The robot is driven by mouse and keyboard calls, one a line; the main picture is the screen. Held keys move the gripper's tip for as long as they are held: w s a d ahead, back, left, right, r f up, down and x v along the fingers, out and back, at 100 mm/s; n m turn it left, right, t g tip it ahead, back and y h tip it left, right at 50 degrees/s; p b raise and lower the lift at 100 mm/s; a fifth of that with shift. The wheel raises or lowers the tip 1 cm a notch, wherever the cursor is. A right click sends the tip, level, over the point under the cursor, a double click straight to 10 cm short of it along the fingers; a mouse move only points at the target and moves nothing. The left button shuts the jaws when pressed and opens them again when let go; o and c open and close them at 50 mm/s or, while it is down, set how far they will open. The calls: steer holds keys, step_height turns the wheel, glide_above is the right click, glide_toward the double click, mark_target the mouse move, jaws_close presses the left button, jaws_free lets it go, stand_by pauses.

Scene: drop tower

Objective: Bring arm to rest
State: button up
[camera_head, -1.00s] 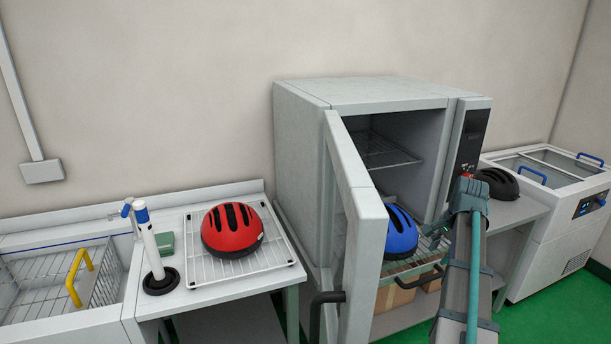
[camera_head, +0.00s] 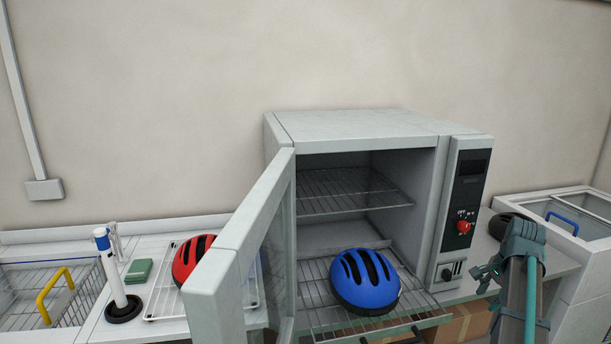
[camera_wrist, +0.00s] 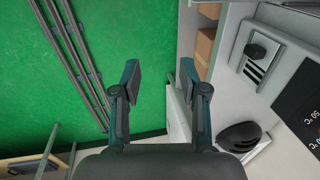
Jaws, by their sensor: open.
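My gripper (camera_wrist: 160,82) shows in the wrist view with its two fingers spread apart and nothing between them. Green floor and the edge of a pale cabinet lie beyond them. In the head view my gripper (camera_head: 484,277) is at the lower right, in front of the oven's (camera_head: 350,127) control panel side; its fingertips are small there. The oven door stands open toward the left. A blue helmet (camera_head: 362,281) rests on the lower pulled-out wire rack (camera_head: 315,312), left of my gripper and apart from it.
A red helmet (camera_head: 187,259) sits on a wire rack at left, partly hidden by the open oven door (camera_head: 238,262). A black helmet (camera_wrist: 240,136) lies right of the oven. A chest freezer (camera_head: 590,228) stands far right. Cardboard boxes (camera_head: 465,325) are below the oven.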

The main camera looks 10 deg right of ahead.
steer(key=s+a+f+n, duration=0.1)
steer(key=a+f+n, duration=0.35)
steer(key=f, duration=0.55)
steer(key=a+f+n, duration=0.3)
steer(key=a+f, duration=0.2)
steer(key=f, duration=0.5)
steer(key=s+a+f+n+g, duration=0.2)
steer(key=s+a+f, duration=0.2)
steer(key=a+f, duration=0.3)
steer(key=s+a+f+n+g, duration=0.1)
steer(key=s+a+f+n, duration=0.15)
steer(key=a+f, duration=0.45)
steer(key=s+a+f+n+g, duration=0.1)
steer(key=s+a+f, duration=0.4)
steer(key=s, duration=0.5)
steer(key=s+a+f+n+g, duration=0.2)
steer(key=s+a+f, duration=0.4)
steer(key=s, duration=0.3)
steer(key=s+a+f+n+g, duration=0.1)
steer(key=s+a+f+g, duration=0.2)
steer(key=s, duration=0.7)
step_height(320, 180, down, 4)
steer(key=shift+s+a+f+n, duration=0.1)
steer(key=shift+s+a+n, duration=0.25)
steer(key=shift+a, duration=0.9)
